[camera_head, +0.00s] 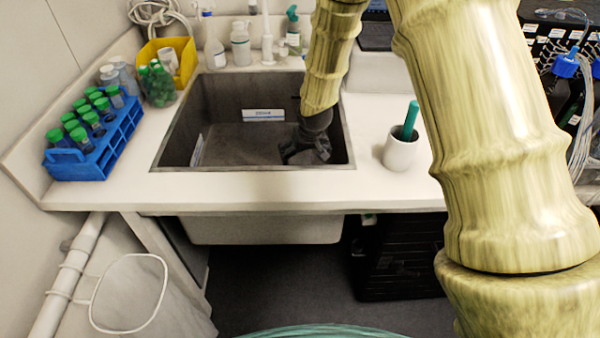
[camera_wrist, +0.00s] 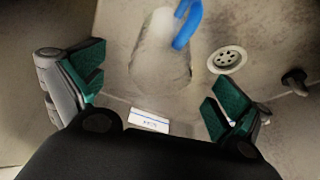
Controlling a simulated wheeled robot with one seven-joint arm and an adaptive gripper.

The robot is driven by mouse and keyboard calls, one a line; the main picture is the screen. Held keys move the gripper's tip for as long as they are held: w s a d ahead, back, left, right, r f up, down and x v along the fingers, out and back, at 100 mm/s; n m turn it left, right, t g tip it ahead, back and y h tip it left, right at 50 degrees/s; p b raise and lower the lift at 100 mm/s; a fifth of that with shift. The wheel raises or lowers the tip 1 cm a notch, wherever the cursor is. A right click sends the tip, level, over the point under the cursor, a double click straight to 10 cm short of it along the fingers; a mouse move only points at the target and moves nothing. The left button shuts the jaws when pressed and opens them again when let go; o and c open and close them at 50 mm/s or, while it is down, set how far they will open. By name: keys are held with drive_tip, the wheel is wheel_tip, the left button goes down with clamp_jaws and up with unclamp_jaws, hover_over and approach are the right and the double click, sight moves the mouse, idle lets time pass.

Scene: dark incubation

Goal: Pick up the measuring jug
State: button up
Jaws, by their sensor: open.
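In the wrist view, a clear, pale jug (camera_wrist: 158,58) with a blue handle (camera_wrist: 187,24) is in the sink, and I take it for the measuring jug. The jug shows between and beyond the fingers, with no contact visible. In the head view, my gripper (camera_head: 306,152) reaches down into the front right of the dark sink (camera_head: 225,135). I cannot make out the jug there.
A drain (camera_wrist: 227,60) and a white label (camera_wrist: 149,120) are near the jug. Around the sink are a blue tube rack (camera_head: 95,150), a yellow bin (camera_head: 168,55), several bottles (camera_head: 241,45) and a white cup (camera_head: 401,152). The sink walls border my gripper closely.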

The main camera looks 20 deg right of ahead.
sight(300, 162)
drive_tip(key=shift+p+x, duration=0.6)
drive_tip(key=shift+x, duration=2.65)
drive_tip(key=shift+a, duration=0.15)
drive_tip(key=c, duration=1.1)
